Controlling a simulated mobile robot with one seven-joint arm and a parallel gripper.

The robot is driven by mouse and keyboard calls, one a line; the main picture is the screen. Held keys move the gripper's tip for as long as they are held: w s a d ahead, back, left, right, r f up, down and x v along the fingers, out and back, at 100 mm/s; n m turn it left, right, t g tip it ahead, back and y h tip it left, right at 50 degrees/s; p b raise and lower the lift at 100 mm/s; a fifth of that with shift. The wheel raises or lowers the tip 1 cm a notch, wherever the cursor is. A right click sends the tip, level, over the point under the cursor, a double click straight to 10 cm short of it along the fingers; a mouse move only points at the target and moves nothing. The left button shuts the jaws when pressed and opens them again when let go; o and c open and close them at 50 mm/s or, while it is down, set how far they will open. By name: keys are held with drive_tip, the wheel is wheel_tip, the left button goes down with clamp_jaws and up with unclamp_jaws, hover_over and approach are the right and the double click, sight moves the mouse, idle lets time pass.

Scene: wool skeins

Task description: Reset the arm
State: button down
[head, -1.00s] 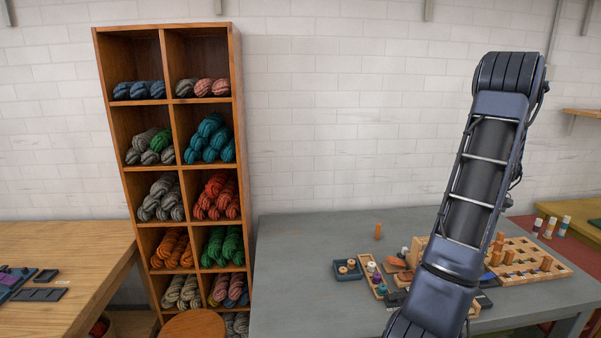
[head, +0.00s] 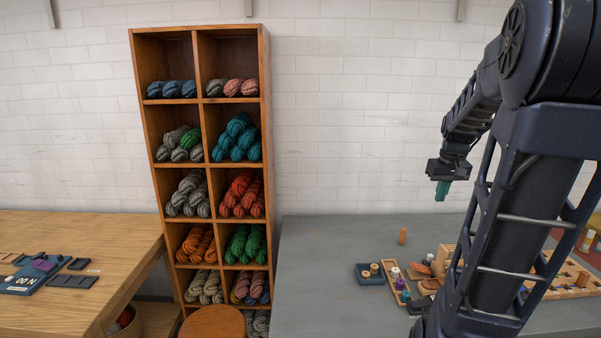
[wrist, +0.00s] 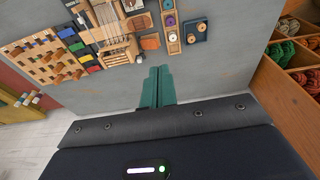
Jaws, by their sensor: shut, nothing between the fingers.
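My gripper (head: 442,190) hangs over the grey table (head: 330,262), to the right of the wool shelf, with its green fingers pointing down. In the wrist view the green fingers (wrist: 157,88) lie together, shut, with nothing between them. My arm is raised and bent on the right side of the head view, and its near links hide part of the table. The gripper is apart from everything on the table.
A wooden shelf (head: 265,130) of wool skeins stands left of the grey table. A round stool (head: 213,322) is in front of it. A wooden table (head: 120,250) is at left. A blue tray (head: 369,274), spools and a wooden pegboard (wrist: 48,58) are on the grey table.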

drive_tip(key=s+a+t, duration=0.2)
drive_tip(key=s+a, duration=1.1)
drive_tip(key=s, duration=0.1)
drive_tip(key=shift+a+r+t, duration=0.15)
drive_tip(key=shift+r+t, duration=0.1)
drive_tip(key=shift+t, duration=0.05)
drive_tip(key=shift+s, duration=0.1)
